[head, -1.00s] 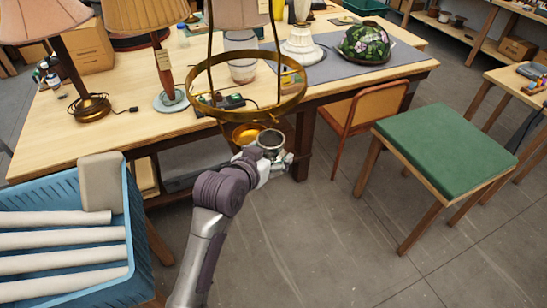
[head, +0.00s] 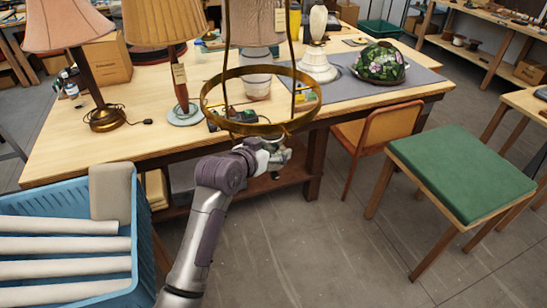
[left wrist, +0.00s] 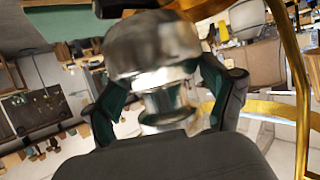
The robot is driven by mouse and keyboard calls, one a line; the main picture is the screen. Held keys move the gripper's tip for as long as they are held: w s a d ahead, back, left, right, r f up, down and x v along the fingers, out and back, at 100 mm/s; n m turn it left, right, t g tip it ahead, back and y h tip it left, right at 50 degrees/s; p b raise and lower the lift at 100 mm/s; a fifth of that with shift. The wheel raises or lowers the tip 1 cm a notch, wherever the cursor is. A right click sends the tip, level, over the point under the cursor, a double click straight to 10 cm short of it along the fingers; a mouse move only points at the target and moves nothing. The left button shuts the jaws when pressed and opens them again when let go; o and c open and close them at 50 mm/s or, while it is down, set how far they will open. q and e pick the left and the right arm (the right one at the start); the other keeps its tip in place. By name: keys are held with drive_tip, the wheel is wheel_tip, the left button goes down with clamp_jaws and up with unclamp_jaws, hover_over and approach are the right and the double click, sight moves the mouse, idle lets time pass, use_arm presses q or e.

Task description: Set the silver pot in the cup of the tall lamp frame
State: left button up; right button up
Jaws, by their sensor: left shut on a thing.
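The tall lamp frame (head: 236,126) is a brass ring with upright rods, near the table's front edge in the head view. Its ring and a rod (left wrist: 301,100) also show at the right of the left wrist view. My left gripper (head: 272,152) is just below the ring's front rim. In the left wrist view my left gripper (left wrist: 165,108) is shut on the narrow lower part of the silver pot (left wrist: 155,48). The pot's wide, shiny body stands beyond the fingertips. The frame's cup is hidden in the head view behind the rim and gripper. My right gripper is out of view.
The wooden table (head: 75,155) holds several lamps and a stained-glass shade (head: 380,64). A blue crate (head: 147,235) of pale rolls stands at the lower left. A green-topped stool (head: 458,172) and an orange chair (head: 392,127) stand right. The floor between is clear.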

use_arm(q)
drive_tip(key=shift+w+a+f+b, duration=0.1)
drive_tip(key=shift+w+a+b, duration=0.25)
drive_tip(key=shift+w+b, duration=0.6)
drive_tip(key=shift+w+a+r+b, duration=0.1)
drive_tip(key=shift+w+a+b, duration=0.35)
drive_tip(key=shift+w, duration=0.8)
drive_tip(key=shift+w+a+f+b, duration=0.1)
drive_tip(key=shift+w+a+b, duration=0.15)
drive_tip(key=shift+w+b, duration=0.75)
drive_tip(key=shift+w+f+b, duration=0.1)
drive_tip(key=shift+f+b, duration=0.4)
drive_tip(key=shift+f, duration=0.85)
drive_tip(key=shift+f, duration=0.2)
drive_tip(key=o, duration=1.2)
drive_tip(key=shift+f, duration=0.1)
